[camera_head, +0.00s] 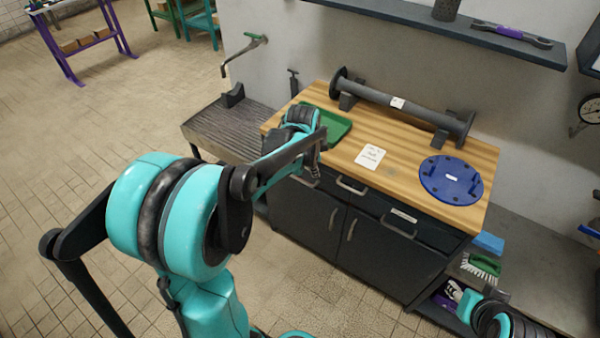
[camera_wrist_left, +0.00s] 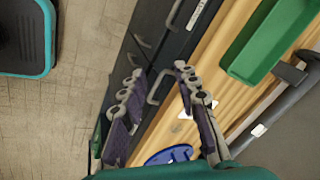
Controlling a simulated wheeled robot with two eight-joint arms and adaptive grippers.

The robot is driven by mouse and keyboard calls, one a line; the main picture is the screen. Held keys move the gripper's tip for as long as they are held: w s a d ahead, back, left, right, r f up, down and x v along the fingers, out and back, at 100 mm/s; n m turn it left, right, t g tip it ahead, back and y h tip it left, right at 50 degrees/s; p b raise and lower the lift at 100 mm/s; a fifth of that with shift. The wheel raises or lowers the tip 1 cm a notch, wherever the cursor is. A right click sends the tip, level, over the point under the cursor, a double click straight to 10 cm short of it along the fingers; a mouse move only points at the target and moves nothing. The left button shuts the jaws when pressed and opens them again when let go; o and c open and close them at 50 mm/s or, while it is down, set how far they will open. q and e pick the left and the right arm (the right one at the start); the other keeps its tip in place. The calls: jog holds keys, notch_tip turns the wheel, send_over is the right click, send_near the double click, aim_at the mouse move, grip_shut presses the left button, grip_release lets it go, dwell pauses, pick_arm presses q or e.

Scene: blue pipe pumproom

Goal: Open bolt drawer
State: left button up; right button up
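The dark bench cabinet has a row of drawers under its wooden top. The middle drawer handle (camera_head: 352,186) is a grey bar; it also shows in the left wrist view (camera_wrist_left: 158,90), in line with the gap between the fingers. The right drawer handle (camera_head: 398,229) sits below a white label (camera_head: 404,215). Another drawer handle (camera_wrist_left: 172,16) shows at the top of the wrist view. The drawers look shut; I cannot read which is the bolt drawer. My left gripper (camera_wrist_left: 158,74) is open and empty above the drawer fronts.
The bench top holds a green tray (camera_head: 336,126), a paper card (camera_head: 370,157), a grey flanged pipe (camera_head: 400,103) and a blue flange (camera_head: 451,180). Cupboard doors (camera_head: 337,222) are below the drawers. Open tiled floor lies in front.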

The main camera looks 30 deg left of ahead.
pick_arm(q)
jog(key=w+a+f+m, duration=0.2)
jog(key=w+a+f, duration=0.1)
jog(key=f, duration=0.4)
jog(key=w+a+f+m+g+p, duration=0.1)
jog(key=w+a+f+m, duration=0.2)
jog(key=f, duration=0.4)
jog(key=w+a+f+m+g, duration=0.1)
jog(key=w+a+f+m, duration=0.1)
jog(key=f, duration=0.5)
jog(key=shift+w+a+f+m, duration=0.2)
jog(key=shift+w+a, duration=0.25)
jog(key=shift+a, duration=0.1)
jog(key=shift+w+a+f+m, duration=0.2)
jog(key=shift+w+a, duration=0.2)
jog(key=shift+a, duration=0.15)
jog(key=shift+r, duration=0.1)
grip_shut()
